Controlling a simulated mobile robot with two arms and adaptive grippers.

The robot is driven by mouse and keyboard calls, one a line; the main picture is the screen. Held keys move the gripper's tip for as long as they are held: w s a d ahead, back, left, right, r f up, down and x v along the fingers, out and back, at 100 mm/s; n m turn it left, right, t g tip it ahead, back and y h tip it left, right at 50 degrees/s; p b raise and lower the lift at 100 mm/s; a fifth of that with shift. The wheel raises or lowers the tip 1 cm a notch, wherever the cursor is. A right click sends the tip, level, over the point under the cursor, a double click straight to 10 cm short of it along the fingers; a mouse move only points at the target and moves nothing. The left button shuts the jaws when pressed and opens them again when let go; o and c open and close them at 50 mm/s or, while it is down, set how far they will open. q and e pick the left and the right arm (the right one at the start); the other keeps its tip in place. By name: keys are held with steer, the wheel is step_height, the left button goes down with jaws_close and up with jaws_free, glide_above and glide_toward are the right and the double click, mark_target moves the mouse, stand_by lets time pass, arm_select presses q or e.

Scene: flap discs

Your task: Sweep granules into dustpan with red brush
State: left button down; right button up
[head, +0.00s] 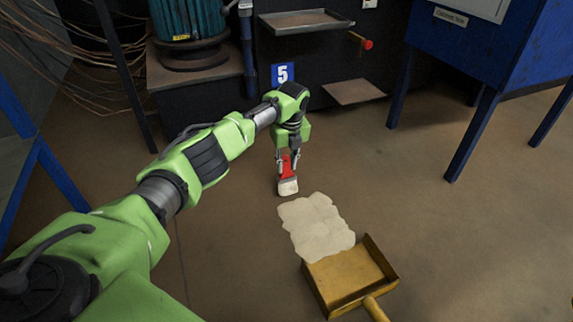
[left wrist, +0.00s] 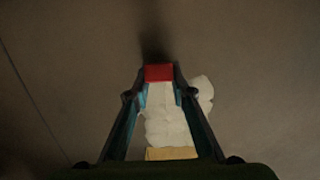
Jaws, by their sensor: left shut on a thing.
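My left gripper (head: 288,158) points down and is shut on the red brush (head: 286,167), whose pale lower end (head: 288,187) is at the floor. In the left wrist view the red top of the brush (left wrist: 159,73) sits between the fingertips. The pale granules (head: 317,227) lie in a flat patch on the floor, just below and right of the brush in the head view. The yellow dustpan (head: 345,278) lies on the floor at the near end of the patch, touching or nearly touching it. Its handle (head: 376,309) points toward me. My right gripper is not in view.
Blue metal legs (head: 470,135) of a cabinet stand at right. Cables (head: 60,50) hang at upper left. The floor right of the patch is clear.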

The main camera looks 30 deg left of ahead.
arm_select(q)
steer(key=shift+r+p, duration=0.2)
steer(key=shift+p, duration=0.25)
steer(key=shift+f, duration=0.2)
steer(key=shift+f+b, duration=0.5)
steer(key=shift+f, duration=0.15)
